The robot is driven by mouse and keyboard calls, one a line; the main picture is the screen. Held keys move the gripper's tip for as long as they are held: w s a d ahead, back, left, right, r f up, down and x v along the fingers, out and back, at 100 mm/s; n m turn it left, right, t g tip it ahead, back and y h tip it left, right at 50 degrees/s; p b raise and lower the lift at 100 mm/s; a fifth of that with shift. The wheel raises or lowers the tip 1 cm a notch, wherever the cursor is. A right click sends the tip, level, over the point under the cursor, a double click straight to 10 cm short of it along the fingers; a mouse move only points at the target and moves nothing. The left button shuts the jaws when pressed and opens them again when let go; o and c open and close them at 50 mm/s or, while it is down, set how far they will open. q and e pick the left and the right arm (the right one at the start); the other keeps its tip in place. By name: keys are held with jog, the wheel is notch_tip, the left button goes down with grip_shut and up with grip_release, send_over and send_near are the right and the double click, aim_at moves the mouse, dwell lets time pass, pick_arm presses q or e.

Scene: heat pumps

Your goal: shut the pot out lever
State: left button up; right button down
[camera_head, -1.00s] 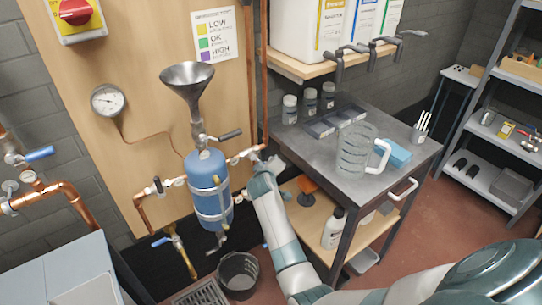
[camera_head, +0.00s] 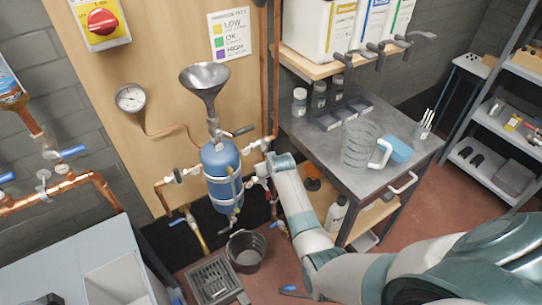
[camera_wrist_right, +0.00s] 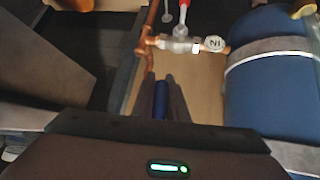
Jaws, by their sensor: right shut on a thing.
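The blue pot (camera_head: 221,172) is strapped upright on the wooden panel under a grey funnel. It also shows at the right of the right wrist view (camera_wrist_right: 275,75). My right gripper (camera_head: 264,166) is just right of the pot, at the pipework there. In the right wrist view my right gripper (camera_wrist_right: 160,95) is shut on a blue lever handle (camera_wrist_right: 160,100) between its fingers. Beyond it is a valve (camera_wrist_right: 180,44) with a tag that seems to read IN upside down. I cannot tell from the tag which lever is the pot out lever. My left gripper is not in view.
A metal cart (camera_head: 345,165) with a glass jug (camera_head: 362,145) stands right of my arm. A black bucket (camera_head: 244,252) and a floor grate (camera_head: 212,279) are below the pot. Copper pipes (camera_head: 85,185) and a grey cabinet (camera_head: 85,260) are at the left.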

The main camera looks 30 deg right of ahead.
jog(key=shift+a+f+m+y+p, duration=0.1)
jog(key=shift+a+m+y+p, duration=0.25)
jog(key=shift+a+y, duration=0.2)
jog(key=shift+s, duration=0.1)
jog(key=c, duration=1.7)
grip_release()
jog(key=shift+c, duration=0.2)
jog(key=b+v, duration=0.1)
jog(key=v, duration=1.6)
jog(key=shift+a, duration=0.1)
